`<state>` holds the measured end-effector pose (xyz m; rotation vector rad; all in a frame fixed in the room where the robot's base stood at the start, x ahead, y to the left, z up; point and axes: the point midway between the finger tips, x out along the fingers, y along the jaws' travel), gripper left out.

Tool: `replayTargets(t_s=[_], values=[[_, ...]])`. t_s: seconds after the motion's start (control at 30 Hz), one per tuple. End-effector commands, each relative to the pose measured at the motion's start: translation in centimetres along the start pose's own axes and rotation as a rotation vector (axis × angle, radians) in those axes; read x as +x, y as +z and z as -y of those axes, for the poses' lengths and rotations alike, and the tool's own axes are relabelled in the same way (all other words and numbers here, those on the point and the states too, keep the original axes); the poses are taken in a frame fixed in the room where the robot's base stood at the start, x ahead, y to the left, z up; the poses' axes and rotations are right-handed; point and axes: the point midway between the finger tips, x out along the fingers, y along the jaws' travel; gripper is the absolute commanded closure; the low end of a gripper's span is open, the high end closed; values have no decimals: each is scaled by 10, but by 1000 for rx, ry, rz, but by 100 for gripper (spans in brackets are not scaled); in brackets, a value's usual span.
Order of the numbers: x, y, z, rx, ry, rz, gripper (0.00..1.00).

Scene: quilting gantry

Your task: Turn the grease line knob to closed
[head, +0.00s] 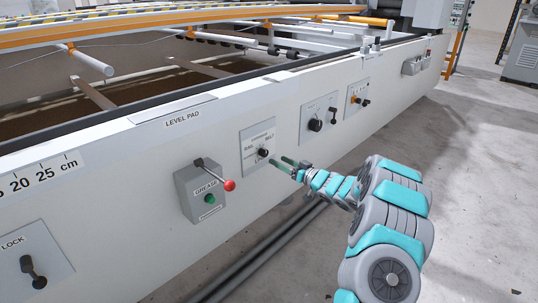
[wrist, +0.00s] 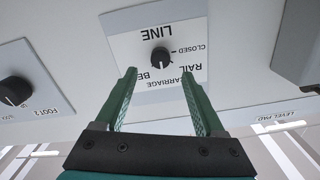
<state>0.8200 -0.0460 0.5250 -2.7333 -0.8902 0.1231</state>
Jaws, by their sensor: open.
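The grease line knob (head: 262,152) is small and black on a pale plate (head: 257,134) on the machine's white side panel. In the wrist view the knob (wrist: 160,57) appears upside down, with the labels LINE, CLOSED, RAIL, CARRIAGE and a partly hidden one starting BE around it. Its pointer direction is too small to tell surely. My gripper (head: 281,163) is open just in front of the plate, to the right of the knob in the head view. In the wrist view its green fingers (wrist: 159,72) reach toward the knob, one on each side, with nothing between them.
A grey GREASE box (head: 204,190) with a red-balled lever (head: 229,184) and green button juts out left of the plate. Another black knob (head: 315,125) is to the right; the wrist view shows a FOOT 2 knob (wrist: 14,91). The concrete floor (head: 470,170) at right is open.

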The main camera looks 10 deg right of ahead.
Motion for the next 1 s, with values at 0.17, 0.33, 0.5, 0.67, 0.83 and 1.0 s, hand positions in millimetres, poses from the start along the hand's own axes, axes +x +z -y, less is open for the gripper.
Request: replayTargets(t_s=[0.17,0.33,0.5,0.67,0.83,1.0], values=[[21,1,2,0,-4,1,29],[48,2,2,-1,-2,1,29],[66,1,1,-2,0,2,29],[75,0,0,-2,2,1,29],[75,0,0,0,2,1,29],[75,0,0,0,2,1,37]])
